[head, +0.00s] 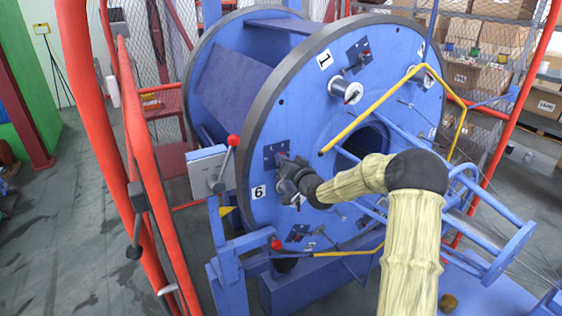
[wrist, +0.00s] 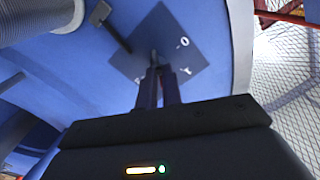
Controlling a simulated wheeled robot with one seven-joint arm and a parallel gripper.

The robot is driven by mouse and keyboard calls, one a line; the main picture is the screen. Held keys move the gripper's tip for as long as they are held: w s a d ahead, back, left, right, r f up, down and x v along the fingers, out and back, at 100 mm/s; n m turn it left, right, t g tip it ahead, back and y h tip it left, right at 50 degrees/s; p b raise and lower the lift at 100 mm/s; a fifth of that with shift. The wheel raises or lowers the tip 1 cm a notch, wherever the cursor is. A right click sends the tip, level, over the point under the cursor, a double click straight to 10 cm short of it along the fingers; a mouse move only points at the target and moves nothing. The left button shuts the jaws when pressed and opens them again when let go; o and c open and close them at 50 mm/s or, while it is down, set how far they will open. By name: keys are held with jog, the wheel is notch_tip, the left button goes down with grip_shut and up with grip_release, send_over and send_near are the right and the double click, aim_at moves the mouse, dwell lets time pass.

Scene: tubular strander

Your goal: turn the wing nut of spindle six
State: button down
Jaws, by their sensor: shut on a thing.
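The blue strander drum (head: 262,130) fills the middle of the head view, with number plates on its face. Spindle six is by the white plate marked 6 (head: 258,193), at the lower left of the face. My gripper (head: 283,163) reaches to the dark square plate (head: 271,153) there. In the wrist view my gripper (wrist: 158,72) is shut on a small grey part, taken as the wing nut (wrist: 154,57), in front of the dark square plate (wrist: 178,38). The fingers and the dim light hide most of the nut, so its angle cannot be told.
Red guard rails (head: 145,170) stand at the left, and a lever with a red knob (head: 233,141) is close to my gripper's left. A yellow bent rod (head: 375,102) passes above my arm. A silver spool (head: 343,90) sits by plate 1.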

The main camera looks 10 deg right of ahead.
jog(key=shift+a+f, duration=0.1)
jog(key=shift+f, duration=0.25)
jog(key=c, duration=1.6)
grip_release()
jog(key=shift+r, duration=0.1)
jog(key=shift+o, duration=0.2)
jog(key=shift+r, duration=0.1)
jog(key=b+v, duration=0.3)
jog(key=v, duration=1.4)
